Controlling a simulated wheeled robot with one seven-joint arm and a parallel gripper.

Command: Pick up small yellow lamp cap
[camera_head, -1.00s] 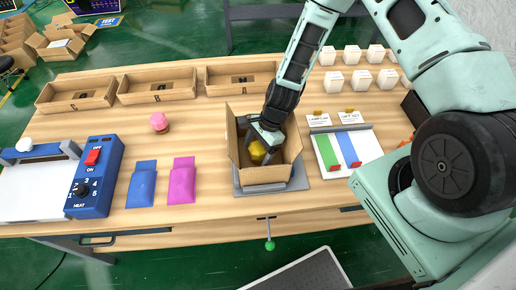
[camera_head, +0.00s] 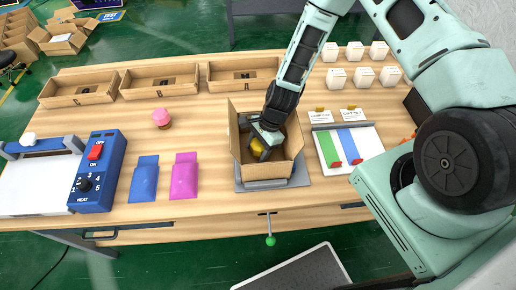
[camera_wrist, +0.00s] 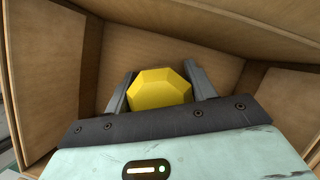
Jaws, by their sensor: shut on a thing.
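The small yellow lamp cap (camera_wrist: 160,88) is faceted and sits between the two fingers of my gripper (camera_wrist: 160,92) in the wrist view. The fingers are shut on it. In the head view the yellow cap (camera_head: 257,147) shows partly, inside the open cardboard box (camera_head: 268,174), with my gripper (camera_head: 262,146) reaching down into the box from above. The fingers hide part of the cap. I cannot tell whether the cap touches the box floor.
The box stands on a grey plate (camera_head: 300,177). Its walls and flaps surround my gripper. A pink cap (camera_head: 161,117), blue pouch (camera_head: 143,180) and magenta pouch (camera_head: 184,177) lie left. A white tray with strips (camera_head: 370,146) is right. Several white boxes (camera_head: 363,77) stand behind.

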